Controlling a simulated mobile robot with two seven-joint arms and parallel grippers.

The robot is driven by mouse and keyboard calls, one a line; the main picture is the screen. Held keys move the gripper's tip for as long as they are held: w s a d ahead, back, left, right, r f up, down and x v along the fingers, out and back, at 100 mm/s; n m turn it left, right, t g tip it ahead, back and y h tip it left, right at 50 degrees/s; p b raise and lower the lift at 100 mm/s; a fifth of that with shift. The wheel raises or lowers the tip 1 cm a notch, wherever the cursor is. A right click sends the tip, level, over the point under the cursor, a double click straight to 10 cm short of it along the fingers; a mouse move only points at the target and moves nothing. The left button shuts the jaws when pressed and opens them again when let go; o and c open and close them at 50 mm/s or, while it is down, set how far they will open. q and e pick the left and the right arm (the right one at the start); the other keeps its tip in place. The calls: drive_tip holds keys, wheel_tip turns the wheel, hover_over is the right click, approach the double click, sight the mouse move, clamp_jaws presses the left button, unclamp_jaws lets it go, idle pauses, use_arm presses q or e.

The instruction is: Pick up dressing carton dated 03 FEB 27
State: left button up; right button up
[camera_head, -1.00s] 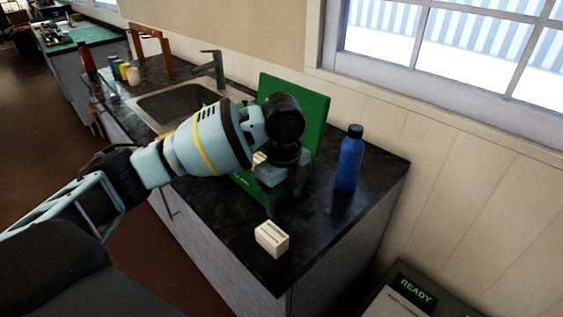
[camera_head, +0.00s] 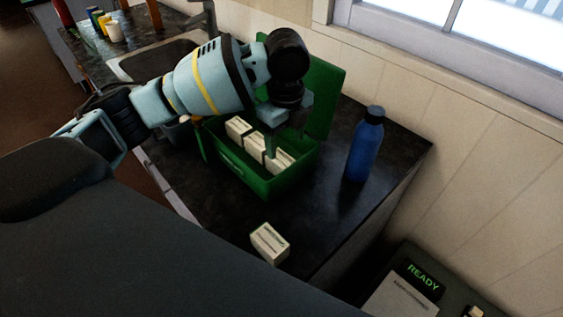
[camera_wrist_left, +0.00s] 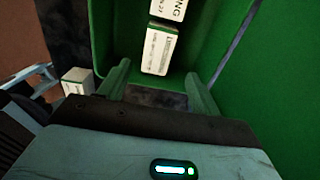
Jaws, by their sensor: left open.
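Three white cartons with printed labels stand in a row in the open green box (camera_head: 240,177): a left one (camera_head: 238,127), a middle one (camera_head: 254,147) and a right one (camera_head: 280,162). Another white carton (camera_head: 269,242) is on the counter outside the box. My left gripper (camera_head: 286,140) is open, pointing down into the box by the right carton. In the left wrist view, the fingers (camera_wrist_left: 160,86) are apart with nothing between them; a carton (camera_wrist_left: 158,50) lies just beyond them. The date print is too small to read. My right gripper is not in view.
A blue bottle (camera_head: 365,145) stands right of the box. The raised green lid (camera_head: 325,95) is behind the gripper. The dark counter (camera_head: 330,215) is clear in front of the bottle. A device with a READY display (camera_head: 423,277) is at lower right.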

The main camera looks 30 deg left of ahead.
sight(281, 158)
use_arm(q)
wheel_tip(281, 158, down, 2)
drive_tip(key=shift+w+a, duration=0.1)
drive_tip(key=shift+a, duration=0.05)
drive_tip(key=shift+s+a+f, duration=0.1)
drive_tip(key=shift+a+f, duration=0.05)
drive_tip(key=shift+f, duration=1.15)
drive_tip(key=shift+s+a+f, duration=0.1)
drive_tip(key=shift+a+f, duration=0.05)
drive_tip(key=shift+f, duration=1.15)
drive_tip(key=c, duration=1)
drive_tip(key=shift+c, duration=0.2)
drive_tip(key=shift+r, duration=0.1)
wheel_tip(281, 158, up, 10)
